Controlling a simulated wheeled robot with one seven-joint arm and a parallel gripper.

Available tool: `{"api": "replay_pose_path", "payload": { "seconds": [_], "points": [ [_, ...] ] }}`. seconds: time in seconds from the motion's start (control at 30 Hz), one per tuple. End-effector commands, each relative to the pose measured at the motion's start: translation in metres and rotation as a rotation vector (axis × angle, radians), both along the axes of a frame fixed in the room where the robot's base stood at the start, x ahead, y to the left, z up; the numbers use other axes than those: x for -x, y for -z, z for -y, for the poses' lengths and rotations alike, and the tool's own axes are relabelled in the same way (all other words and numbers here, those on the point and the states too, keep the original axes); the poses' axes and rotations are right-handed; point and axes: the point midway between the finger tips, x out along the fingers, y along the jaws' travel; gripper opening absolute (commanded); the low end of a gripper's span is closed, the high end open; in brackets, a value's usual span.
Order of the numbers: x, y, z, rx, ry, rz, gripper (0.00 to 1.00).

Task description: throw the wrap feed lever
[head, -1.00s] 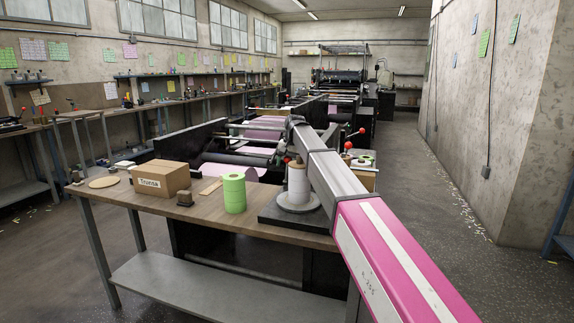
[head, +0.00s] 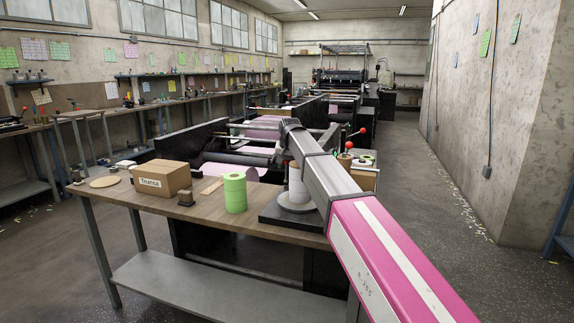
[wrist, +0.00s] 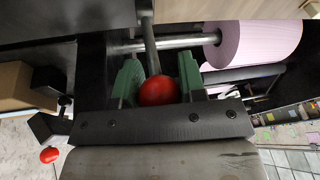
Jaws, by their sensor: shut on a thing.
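A lever with a red ball knob (wrist: 158,91) and a grey rod (wrist: 150,45) shows in the wrist view. My gripper (wrist: 160,82) has its green fingers on either side of the knob and is shut on it. The rod runs up from the knob toward the dark machine part at the top. I cannot read any label on the lever.
Another red knob (wrist: 50,155) stands at lower left in the wrist view. A pink roll (wrist: 245,42) is close by. The right aisle is clear.

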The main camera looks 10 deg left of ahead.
Motion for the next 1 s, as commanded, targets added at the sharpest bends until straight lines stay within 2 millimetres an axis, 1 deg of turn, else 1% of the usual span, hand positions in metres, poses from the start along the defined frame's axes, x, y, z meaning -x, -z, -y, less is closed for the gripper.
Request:
{"api": "replay_pose_path", "payload": {
  "seconds": [0.03, 0.33, 0.63, 1.0],
  "points": [
    [0.009, 0.001, 0.001, 0.005, -0.001, 0.037, 0.0],
    [0.022, 0.002, -0.002, 0.032, -0.002, 0.229, 0.0],
    [0.03, 0.004, -0.004, 0.03, -0.001, 0.217, 0.0],
    [0.031, 0.005, -0.005, 0.03, 0.0, 0.214, 0.0]
  ]
}}
